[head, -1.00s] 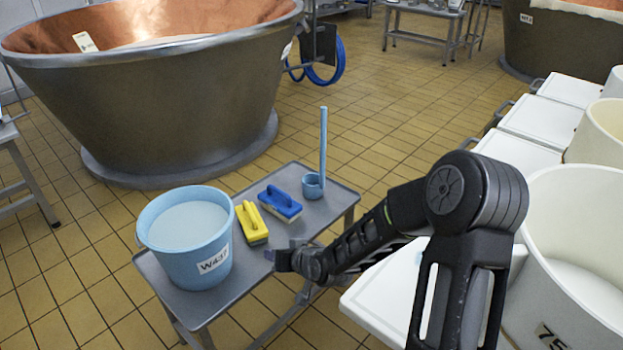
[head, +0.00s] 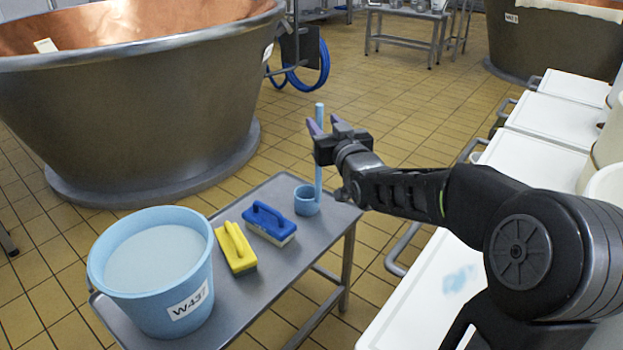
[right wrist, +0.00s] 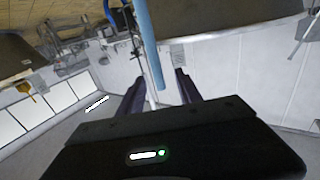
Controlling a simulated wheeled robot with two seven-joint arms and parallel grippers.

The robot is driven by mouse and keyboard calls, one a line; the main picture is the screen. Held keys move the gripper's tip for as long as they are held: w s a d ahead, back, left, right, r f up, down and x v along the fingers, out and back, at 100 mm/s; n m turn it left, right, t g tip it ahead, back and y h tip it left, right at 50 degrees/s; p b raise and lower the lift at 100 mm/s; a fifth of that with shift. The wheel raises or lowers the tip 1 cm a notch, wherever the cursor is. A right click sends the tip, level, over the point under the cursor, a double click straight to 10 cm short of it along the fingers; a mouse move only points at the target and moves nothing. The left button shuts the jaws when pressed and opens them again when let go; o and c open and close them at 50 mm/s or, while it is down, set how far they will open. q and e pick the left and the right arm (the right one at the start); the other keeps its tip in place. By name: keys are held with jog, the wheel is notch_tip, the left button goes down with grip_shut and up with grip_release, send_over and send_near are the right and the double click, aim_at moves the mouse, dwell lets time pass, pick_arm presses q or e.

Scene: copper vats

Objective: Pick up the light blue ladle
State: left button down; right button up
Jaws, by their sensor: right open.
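The light blue ladle (head: 307,203) stands on the grey metal table, cup down, with its long handle upright. My right gripper (head: 323,123) is at the upper part of the handle, with its jaws open. In the right wrist view the blue handle (right wrist: 149,42) shows between the two spread fingers (right wrist: 158,92). I cannot tell whether a finger touches it. In the head view the gripper hides part of the handle, and the handle's top shows above. My left gripper is not in view.
On the table (head: 262,277) stand a light blue bucket (head: 183,315) marked W437, a yellow brush (head: 238,252) and a blue brush (head: 270,225). White lidded bins (head: 540,160) line the right side. A large copper vat (head: 140,110) stands behind.

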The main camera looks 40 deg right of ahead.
aim_at(319, 119)
jog(key=shift+x, duration=1.35)
jog(key=shift+b, duration=0.3)
jog(key=shift+w+f, duration=0.15)
jog(key=b+x, duration=0.1)
jog(key=x, duration=0.3)
jog(key=shift+w+d+b, duration=0.35)
grip_shut()
